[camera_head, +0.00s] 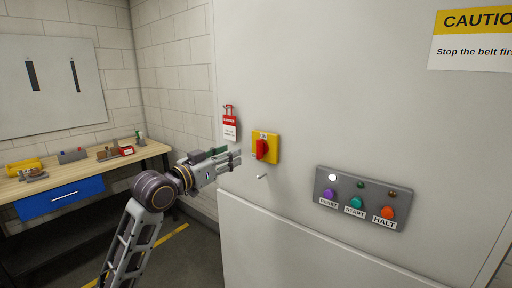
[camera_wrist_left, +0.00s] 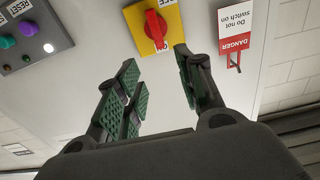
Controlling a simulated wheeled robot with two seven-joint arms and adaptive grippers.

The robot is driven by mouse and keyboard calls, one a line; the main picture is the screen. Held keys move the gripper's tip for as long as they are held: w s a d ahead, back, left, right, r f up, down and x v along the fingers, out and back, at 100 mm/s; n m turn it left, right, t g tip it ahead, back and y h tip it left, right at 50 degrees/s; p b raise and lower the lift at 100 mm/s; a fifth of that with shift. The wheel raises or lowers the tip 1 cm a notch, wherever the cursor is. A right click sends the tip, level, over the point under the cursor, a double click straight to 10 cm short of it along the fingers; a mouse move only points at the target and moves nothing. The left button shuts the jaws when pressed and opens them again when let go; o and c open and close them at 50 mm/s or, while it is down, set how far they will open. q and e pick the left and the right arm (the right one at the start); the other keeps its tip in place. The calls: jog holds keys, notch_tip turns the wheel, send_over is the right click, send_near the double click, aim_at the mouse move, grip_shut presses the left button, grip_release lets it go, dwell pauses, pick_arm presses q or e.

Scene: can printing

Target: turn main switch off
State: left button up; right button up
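The main switch is a red handle (camera_head: 262,149) on a yellow plate (camera_head: 273,141), mounted on a pale cabinet wall. "ON" shows above the handle, which stands about upright. My left gripper (camera_head: 236,158) is just left of the switch and apart from it. In the left wrist view the red handle (camera_wrist_left: 155,27) lies beyond the fingertips of my left gripper (camera_wrist_left: 155,62), which are apart with nothing between them. A red and white danger tag (camera_head: 230,125) hangs left of the switch. It also shows in the left wrist view (camera_wrist_left: 235,30). My right gripper is not visible.
A grey button panel (camera_head: 346,185) with RESET, START and HALT buttons is right of the switch. A small peg (camera_head: 262,177) sticks out below the switch. A caution sign (camera_head: 470,40) is at upper right. A wooden workbench (camera_head: 100,168) stands at left.

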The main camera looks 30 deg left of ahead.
pick_arm(q)
jog(key=shift+w+f, duration=0.1)
jog(key=shift+f, duration=0.25)
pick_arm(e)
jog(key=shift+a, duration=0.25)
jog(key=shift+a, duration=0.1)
pick_arm(q)
jog(key=p, duration=0.3)
send_near(258, 145)
jog(key=w, duration=0.6)
jog(key=shift+w+d+r, duration=0.2)
jog(key=shift+w+r, duration=0.05)
jog(key=shift+w+d, duration=0.1)
jog(key=shift+w, duration=1.2)
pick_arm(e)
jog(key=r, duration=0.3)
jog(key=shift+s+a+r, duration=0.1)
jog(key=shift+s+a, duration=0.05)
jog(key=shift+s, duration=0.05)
